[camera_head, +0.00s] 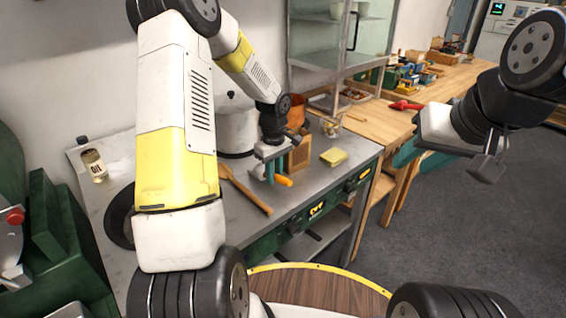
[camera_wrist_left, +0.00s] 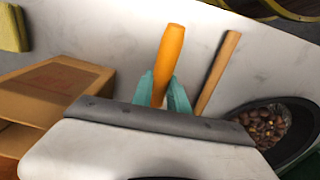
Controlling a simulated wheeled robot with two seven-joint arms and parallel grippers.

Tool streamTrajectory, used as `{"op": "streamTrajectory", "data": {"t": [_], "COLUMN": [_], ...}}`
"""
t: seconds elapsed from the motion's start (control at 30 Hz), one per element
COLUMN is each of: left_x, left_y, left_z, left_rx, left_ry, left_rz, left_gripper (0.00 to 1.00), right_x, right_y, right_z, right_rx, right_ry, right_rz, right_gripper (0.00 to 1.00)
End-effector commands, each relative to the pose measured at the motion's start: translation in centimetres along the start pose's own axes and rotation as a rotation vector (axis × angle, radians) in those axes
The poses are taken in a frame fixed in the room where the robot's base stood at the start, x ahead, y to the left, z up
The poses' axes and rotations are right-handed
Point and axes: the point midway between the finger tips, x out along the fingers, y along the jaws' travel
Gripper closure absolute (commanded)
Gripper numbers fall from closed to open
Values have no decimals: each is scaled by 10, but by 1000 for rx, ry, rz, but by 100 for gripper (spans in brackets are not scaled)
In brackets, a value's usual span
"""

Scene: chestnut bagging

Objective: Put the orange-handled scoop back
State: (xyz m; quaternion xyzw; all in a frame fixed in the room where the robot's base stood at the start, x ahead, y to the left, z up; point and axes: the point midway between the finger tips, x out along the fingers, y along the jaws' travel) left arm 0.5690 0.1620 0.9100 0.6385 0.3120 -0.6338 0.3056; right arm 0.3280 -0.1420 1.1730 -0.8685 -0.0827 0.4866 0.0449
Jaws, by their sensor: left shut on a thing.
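The orange handle of the scoop (camera_head: 285,181) shows at my left gripper (camera_head: 272,172), just above the steel worktop (camera_head: 310,190). In the left wrist view the orange handle (camera_wrist_left: 170,55) stands between the teal fingertips of my left gripper (camera_wrist_left: 170,92), which are shut on it. The scoop's other end is hidden behind the gripper body, and I cannot tell whether it touches the worktop. My right gripper (camera_head: 488,163) hangs away from the worktop at the right, with nothing seen in it; its finger gap is unclear.
A wooden-handled tool (camera_head: 246,190) lies left of my left gripper. A brown box (camera_head: 299,155) and a yellow sponge (camera_head: 333,157) are to its right. A dark pan (camera_wrist_left: 240,112) holds a bag of chestnuts (camera_wrist_left: 264,124). An oil bottle (camera_head: 95,165) stands far left.

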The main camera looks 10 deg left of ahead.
Motion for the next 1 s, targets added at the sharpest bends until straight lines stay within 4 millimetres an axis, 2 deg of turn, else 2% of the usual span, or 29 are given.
{"op": "streamTrajectory", "data": {"t": [0.23,0.27,0.37,0.4,0.73,0.87,1.0], "left_x": [5,5,5,5,1,-16,-41], "left_y": [0,0,0,0,0,1,1], "left_z": [0,0,0,0,0,-1,-1], "left_rx": [0,0,0,0,0,-2,-1], "left_ry": [0,0,0,0,1,3,4], "left_rz": [0,0,0,0,1,3,3], "left_gripper": [100,77,57,55,55,55,55], "right_x": [0,0,0,0,0,0,0], "right_y": [0,0,0,0,0,0,0], "right_z": [0,0,0,0,0,0,0], "right_rx": [0,0,0,0,0,0,0], "right_ry": [0,0,0,0,0,0,0], "right_rz": [0,0,0,0,0,0,0], "right_gripper": [64,64,64,64,64,64,64]}}
